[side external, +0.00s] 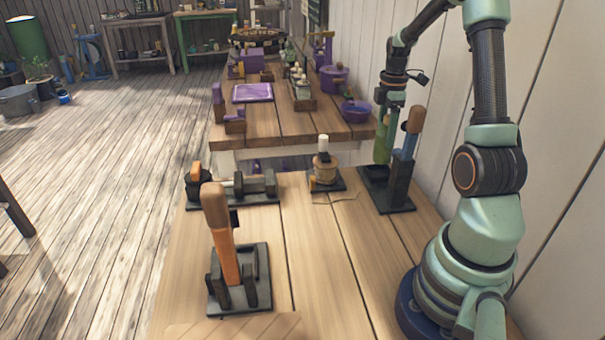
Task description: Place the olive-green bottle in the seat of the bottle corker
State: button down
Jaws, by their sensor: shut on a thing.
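The olive-green bottle (381,150) is upright at the right side of the bench in the side external view, just behind and left of the lever post of the bottle corker. The bottle corker (397,188) has a black base and post, with a blue lever ending in a brown wooden handle. My gripper (386,118) points down from above and is shut on the upper part of the bottle. The post and lever partly hide the bottle. I cannot tell whether its bottom touches the corker's base.
A lever tool with an orange and brown handle (226,235) stands at the front left. A dark roller device (255,187) and a small stand with a spool (324,172) lie farther back. A second bench (280,124) with purple items is behind. The middle front bench is clear.

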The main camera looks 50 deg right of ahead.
aim_at(383, 148)
jog(key=shift+f, duration=2.6)
jog(key=shift+c, duration=0.5)
grip_release()
